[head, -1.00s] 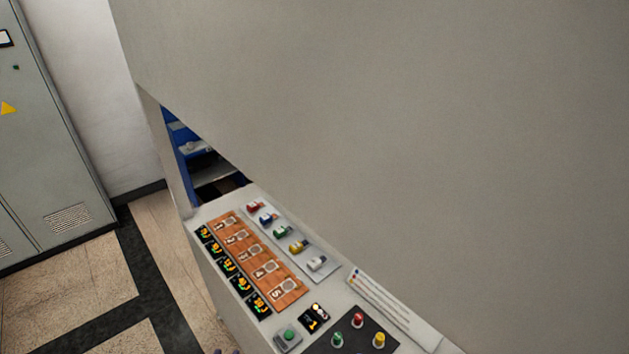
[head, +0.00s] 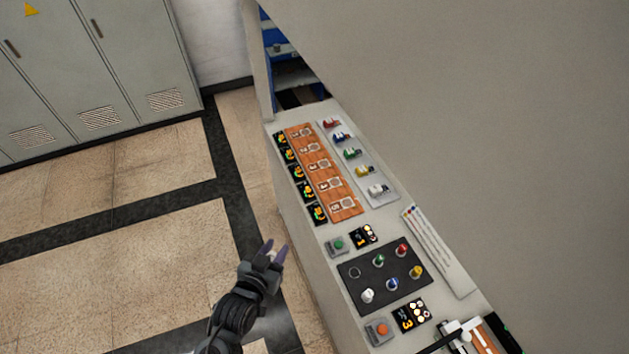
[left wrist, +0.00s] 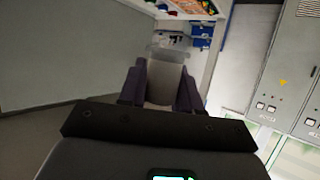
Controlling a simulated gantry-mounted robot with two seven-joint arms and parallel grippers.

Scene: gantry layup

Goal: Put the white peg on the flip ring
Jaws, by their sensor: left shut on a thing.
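The white peg (head: 368,295) stands at the lower left of the black panel (head: 405,289) on the console in the head view. A thin pale ring outline (head: 355,272) is at that panel's upper left with no peg on it; I cannot read a label for it. My left gripper (head: 273,252) is over the floor, left of the console and apart from the panel. In the left wrist view, its dark fingers are shut on a pale grey, flat-looking piece (left wrist: 165,77), which I cannot identify. My right gripper is not in view.
Green (head: 378,260), red (head: 402,249), yellow (head: 416,271) and blue (head: 392,283) pegs share the black panel. Coloured pieces stand on a grey strip (head: 384,201) beside a wooden board (head: 318,172). A large grey wall (head: 500,120) rises along the console's right.

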